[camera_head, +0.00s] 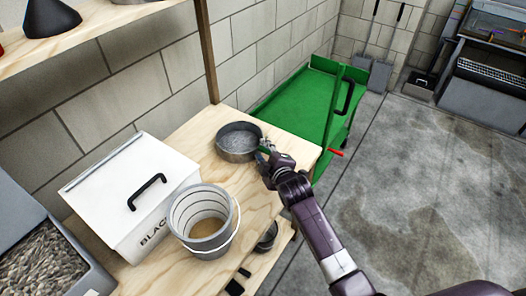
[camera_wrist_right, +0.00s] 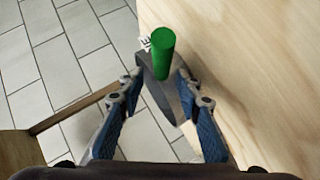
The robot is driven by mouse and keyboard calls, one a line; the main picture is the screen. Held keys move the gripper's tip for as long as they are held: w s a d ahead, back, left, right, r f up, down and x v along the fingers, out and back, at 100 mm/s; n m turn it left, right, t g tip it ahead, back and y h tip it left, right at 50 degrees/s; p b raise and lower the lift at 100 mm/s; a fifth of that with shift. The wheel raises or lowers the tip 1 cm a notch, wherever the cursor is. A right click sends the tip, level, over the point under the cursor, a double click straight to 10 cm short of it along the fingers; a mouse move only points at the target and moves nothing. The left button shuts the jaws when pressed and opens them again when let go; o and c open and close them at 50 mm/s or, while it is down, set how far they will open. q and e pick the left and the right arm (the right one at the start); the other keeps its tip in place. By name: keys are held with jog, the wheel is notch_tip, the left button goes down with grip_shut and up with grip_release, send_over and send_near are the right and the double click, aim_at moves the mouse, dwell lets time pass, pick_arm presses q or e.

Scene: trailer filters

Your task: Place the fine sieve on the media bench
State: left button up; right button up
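A round grey metal pan (camera_head: 238,142), which looks like the sieve, is at the far end of the wooden bench (camera_head: 190,135). Its mesh cannot be made out. My right gripper (camera_head: 266,150) is at the pan's right side. In the right wrist view, a green handle-like cylinder (camera_wrist_right: 161,55) and a grey piece (camera_wrist_right: 160,92) with a small lettered tag are between the two fingers of my right gripper (camera_wrist_right: 158,82). The fingertips are close to the grey piece on both sides; whether they press on it is unclear. My left gripper is not in view.
A white lidded box (camera_head: 130,190) and a ringed bucket (camera_head: 203,220) stand on the nearer bench. A grey bin of gravel (camera_head: 40,262) is at the left. A wooden post (camera_head: 206,50) rises behind the bench. A green cart (camera_head: 300,103) stands beyond it. Floor at right is clear.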

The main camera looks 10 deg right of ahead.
jog(key=v, duration=1.2)
jog(key=shift+p, duration=0.3)
